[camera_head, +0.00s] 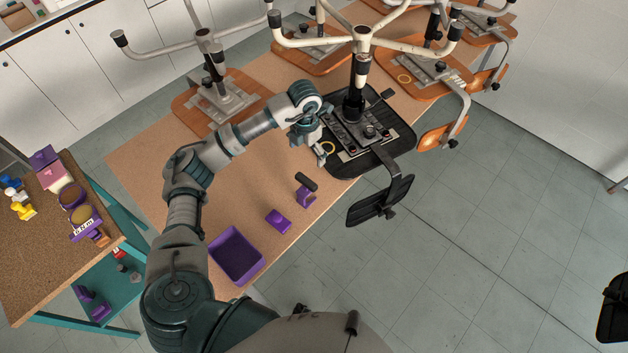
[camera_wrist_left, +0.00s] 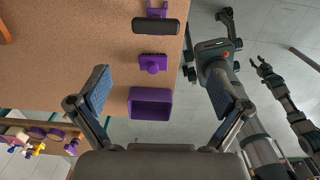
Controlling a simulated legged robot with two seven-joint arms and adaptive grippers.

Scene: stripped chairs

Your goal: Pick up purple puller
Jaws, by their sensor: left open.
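Two small purple tools lie on the tan workbench. One is a purple piece with a black bar handle (camera_head: 306,190), which also shows in the left wrist view (camera_wrist_left: 156,26). The other is a small purple piece with a knob (camera_head: 278,221), seen in the left wrist view (camera_wrist_left: 153,63). I cannot tell for sure which is the puller. My left gripper (camera_head: 322,148) is above the bench beside the upturned black chair. In the left wrist view its fingers (camera_wrist_left: 158,68) are spread and empty, with the knobbed piece below between them. My right gripper (camera_wrist_left: 264,68) is small at the right.
A purple open box (camera_head: 236,255) stands at the bench's near edge. The upturned black chair (camera_head: 400,135) is close to my left gripper. More upturned wooden chairs fill the far bench. A side table (camera_head: 30,270) at left holds purple, white and yellow items.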

